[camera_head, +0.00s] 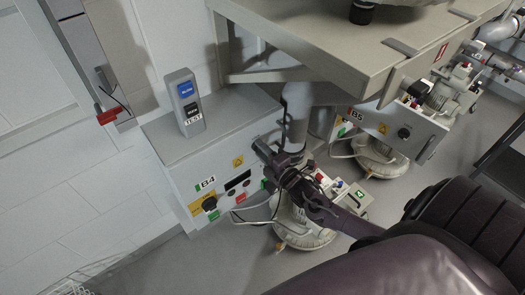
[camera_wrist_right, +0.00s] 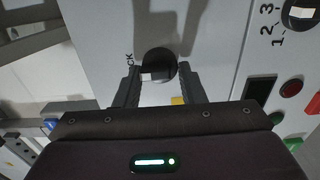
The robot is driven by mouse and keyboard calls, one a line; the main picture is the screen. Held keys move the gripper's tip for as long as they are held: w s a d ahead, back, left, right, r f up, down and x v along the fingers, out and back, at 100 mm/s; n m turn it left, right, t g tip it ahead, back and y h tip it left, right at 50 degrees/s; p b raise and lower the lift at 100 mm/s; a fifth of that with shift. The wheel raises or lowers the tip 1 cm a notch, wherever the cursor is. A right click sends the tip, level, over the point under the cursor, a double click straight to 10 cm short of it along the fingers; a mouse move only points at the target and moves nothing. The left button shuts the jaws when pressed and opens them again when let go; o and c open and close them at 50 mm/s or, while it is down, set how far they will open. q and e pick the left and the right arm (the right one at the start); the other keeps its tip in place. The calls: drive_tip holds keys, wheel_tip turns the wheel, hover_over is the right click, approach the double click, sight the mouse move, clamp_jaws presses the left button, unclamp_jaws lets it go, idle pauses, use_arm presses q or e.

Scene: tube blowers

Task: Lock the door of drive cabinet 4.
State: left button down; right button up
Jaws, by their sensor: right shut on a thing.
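Drive cabinet 4 is the light grey box marked B4 (camera_head: 190,176), below left of centre in the head view, and its door looks closed. My right gripper (camera_head: 259,148) reaches its front near the upper right edge. In the right wrist view my right gripper (camera_wrist_right: 157,78) is shut on a round black lock knob (camera_wrist_right: 157,62) on the grey door face (camera_wrist_right: 215,50). Part of a word ending in "CK" shows beside the knob. The gripper hides the knob in the head view. My left gripper is not in view.
A blue and grey TEST unit (camera_head: 187,103) stands on the cabinet top. A rotary switch (camera_head: 209,203) sits low on the front. It has a 1-2-3 dial (camera_wrist_right: 300,14) in the wrist view. Cabinet B5 (camera_head: 385,130) and a pipe (camera_head: 297,115) stand to the right.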

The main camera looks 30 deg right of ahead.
drive_tip(key=shift+w+d+r, duration=0.15)
drive_tip(key=shift+w+r, duration=0.1)
drive_tip(key=shift+r, duration=0.4)
drive_tip(key=o, duration=0.8)
drive_tip(key=shift+s+f, duration=0.1)
drive_tip(key=shift+f, duration=0.05)
drive_tip(key=shift+s+f, duration=0.1)
drive_tip(key=shift+f, duration=0.05)
drive_tip(key=s, duration=0.7)
drive_tip(key=shift+s+d, duration=0.2)
drive_tip(key=shift+s, duration=0.15)
drive_tip(key=shift+f, duration=0.1)
